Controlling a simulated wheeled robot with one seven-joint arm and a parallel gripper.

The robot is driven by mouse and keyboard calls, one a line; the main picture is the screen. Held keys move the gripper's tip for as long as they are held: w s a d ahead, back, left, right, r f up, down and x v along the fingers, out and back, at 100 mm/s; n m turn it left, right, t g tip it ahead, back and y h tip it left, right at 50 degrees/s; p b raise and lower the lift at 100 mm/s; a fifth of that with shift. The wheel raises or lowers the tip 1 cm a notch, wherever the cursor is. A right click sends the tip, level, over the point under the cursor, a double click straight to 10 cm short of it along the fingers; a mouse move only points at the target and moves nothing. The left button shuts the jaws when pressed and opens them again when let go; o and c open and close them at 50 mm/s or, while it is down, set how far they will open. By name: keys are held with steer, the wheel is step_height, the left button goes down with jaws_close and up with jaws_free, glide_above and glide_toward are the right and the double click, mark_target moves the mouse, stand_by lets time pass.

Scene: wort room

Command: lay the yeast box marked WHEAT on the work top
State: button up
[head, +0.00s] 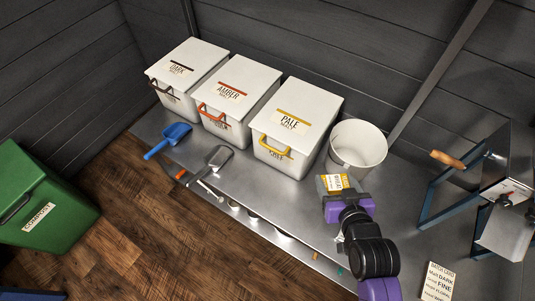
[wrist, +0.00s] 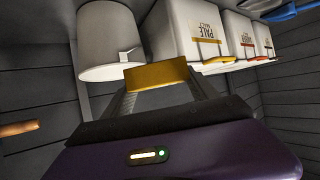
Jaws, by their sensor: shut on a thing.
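A small box (head: 335,183) with a yellow and white label is held in my gripper (head: 345,192) over the work top (head: 262,205), in front of the white bucket. The label's print is too small for me to read as WHEAT. In the wrist view the box shows as a yellow face (wrist: 157,74) between my two fingers (wrist: 160,88), which are shut on it. I cannot tell whether the box touches the work top or hangs a little above it. My gripper hides part of it.
White lidded bins marked DARK (head: 180,70), AMBER (head: 230,92) and PALE (head: 290,118) line the back, with a white bucket (head: 357,147) beside them. A blue scoop (head: 170,138) and a metal scoop (head: 213,163) lie in front. A blue-framed device (head: 480,180) stands right.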

step_height(320, 180, down, 7)
steer(key=w+d+n+y+b, duration=0.2)
steer(key=b, duration=0.4)
step_height(320, 180, up, 5)
steer(key=n+g+y+b, duration=0.4)
steer(key=n+y, duration=0.3)
steer(key=n, duration=0.1)
glide_above(321, 214)
steer(key=shift+w+r, duration=0.15)
steer(key=shift+w, duration=0.25)
steer(key=shift+s+r+n+g+y, duration=0.4)
steer(key=shift+r+g, duration=0.05)
steer(key=shift+g, duration=0.05)
step_height(321, 214, down, 20)
steer(key=b, duration=0.4)
steer(key=o, duration=1.3)
